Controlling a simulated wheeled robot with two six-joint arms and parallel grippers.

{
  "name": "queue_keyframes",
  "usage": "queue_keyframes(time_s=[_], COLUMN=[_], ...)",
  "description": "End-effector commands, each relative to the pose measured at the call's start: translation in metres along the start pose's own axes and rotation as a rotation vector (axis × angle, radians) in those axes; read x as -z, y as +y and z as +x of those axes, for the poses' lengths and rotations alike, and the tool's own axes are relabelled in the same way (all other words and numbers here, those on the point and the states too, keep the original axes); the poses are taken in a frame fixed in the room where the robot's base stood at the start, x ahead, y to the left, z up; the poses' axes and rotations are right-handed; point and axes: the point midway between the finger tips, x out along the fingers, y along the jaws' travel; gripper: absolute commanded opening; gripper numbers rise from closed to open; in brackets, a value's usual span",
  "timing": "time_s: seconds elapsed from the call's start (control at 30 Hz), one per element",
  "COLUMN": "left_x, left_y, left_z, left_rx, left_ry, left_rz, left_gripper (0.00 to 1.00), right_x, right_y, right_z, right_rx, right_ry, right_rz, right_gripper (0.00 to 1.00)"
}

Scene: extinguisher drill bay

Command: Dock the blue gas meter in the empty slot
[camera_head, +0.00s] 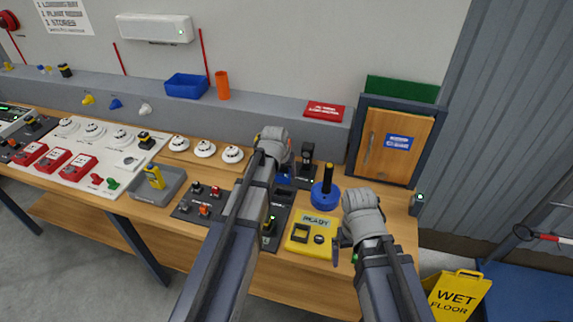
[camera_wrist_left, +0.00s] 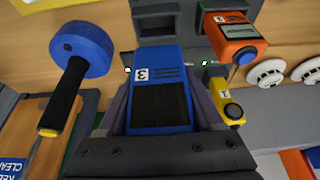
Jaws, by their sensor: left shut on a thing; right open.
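The blue gas meter (camera_wrist_left: 158,85), marked 3, is between the fingers of my left gripper (camera_wrist_left: 160,110) in the left wrist view. In the head view only a bit of its blue (camera_head: 284,179) shows beside the left gripper (camera_head: 275,165). A dark dock (camera_wrist_left: 155,14) lies just beyond the meter, with small green lights near it. Whether the meter touches the dock, and the slot itself, I cannot tell. An orange meter (camera_wrist_left: 236,42) and a yellow meter (camera_wrist_left: 226,108) are to the right in the wrist view. My right gripper (camera_head: 345,255) is open and empty beside the yellow READY box.
A blue disc with a black handle (camera_head: 324,195) stands close to the right of the dock, also in the wrist view (camera_wrist_left: 82,50). The yellow READY box (camera_head: 299,248) sits near the bench front. Switch panels and white detectors (camera_head: 205,149) fill the left. A small wooden door (camera_head: 372,150) stands behind.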

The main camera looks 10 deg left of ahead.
Motion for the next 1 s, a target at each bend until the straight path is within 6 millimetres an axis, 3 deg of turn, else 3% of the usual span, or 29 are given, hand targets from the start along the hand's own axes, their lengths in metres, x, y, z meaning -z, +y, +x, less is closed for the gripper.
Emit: queue_keyframes(time_s=[0.37,0.8,1.0], left_x=[-0.003,-0.017,-0.021], left_y=[0.000,0.000,0.000], left_z=[0.009,0.043,0.051], left_rx=[0.000,0.000,0.000], left_ry=[0.000,0.000,0.000], left_rz=[0.000,0.000,0.000], left_gripper=[0.00,0.00,0.00], right_x=[0.001,0.003,0.003], right_y=[-0.001,-0.004,-0.005], right_z=[0.010,0.046,0.054], right_rx=[0.000,0.000,0.000], right_ry=[0.000,0.000,0.000], right_rz=[0.000,0.001,0.001], right_gripper=[1.00,1.00,1.00])
